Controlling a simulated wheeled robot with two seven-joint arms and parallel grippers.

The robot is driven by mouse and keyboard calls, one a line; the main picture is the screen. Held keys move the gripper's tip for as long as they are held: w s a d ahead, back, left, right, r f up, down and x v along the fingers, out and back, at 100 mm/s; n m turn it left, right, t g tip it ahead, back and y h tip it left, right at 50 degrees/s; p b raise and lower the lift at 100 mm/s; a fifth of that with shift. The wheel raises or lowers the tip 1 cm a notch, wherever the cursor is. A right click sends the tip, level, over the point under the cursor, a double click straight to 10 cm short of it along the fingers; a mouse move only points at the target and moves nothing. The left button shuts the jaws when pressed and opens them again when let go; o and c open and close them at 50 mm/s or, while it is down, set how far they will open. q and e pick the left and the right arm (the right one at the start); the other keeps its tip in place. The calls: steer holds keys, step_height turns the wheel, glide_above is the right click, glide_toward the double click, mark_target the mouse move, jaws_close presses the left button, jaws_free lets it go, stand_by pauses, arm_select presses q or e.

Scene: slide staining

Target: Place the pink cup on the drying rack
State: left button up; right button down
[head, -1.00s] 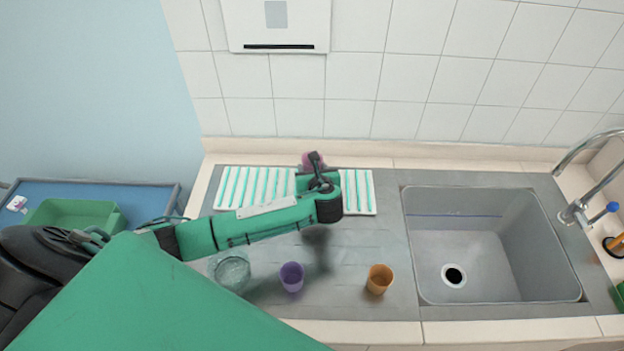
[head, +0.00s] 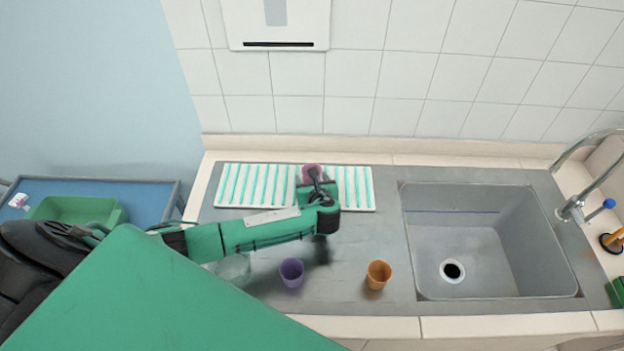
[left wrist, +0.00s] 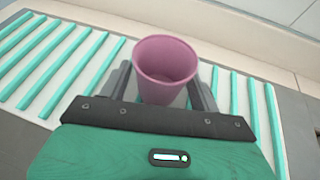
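The pink cup (head: 311,171) is upright at the drying rack (head: 243,186), a white board with teal ridges at the back of the counter. My left gripper (head: 316,177) is at the cup. In the left wrist view, the pink cup (left wrist: 166,65) sits between the two grey fingers (left wrist: 162,88), which appear shut on its sides. The rack (left wrist: 48,62) shows to both sides of the cup. The cup's base is hidden, so I cannot tell whether it touches the rack. My right gripper is not in view.
A purple cup (head: 291,272), an orange cup (head: 378,274) and a clear glass vessel (head: 234,268), partly hidden by my arm, stand on the front counter. A sink (head: 490,245) with a tap (head: 572,207) is at the right. A green tray (head: 78,210) is at the left.

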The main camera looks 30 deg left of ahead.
arm_select(q)
steer(key=shift+o, duration=0.2)
steer(key=shift+r, duration=0.15)
steer(key=shift+s+d, duration=0.1)
steer(key=b+v, duration=0.2)
steer(key=v, duration=0.8)
steer(key=shift+v, duration=0.85)
steer(key=shift+r, duration=0.1)
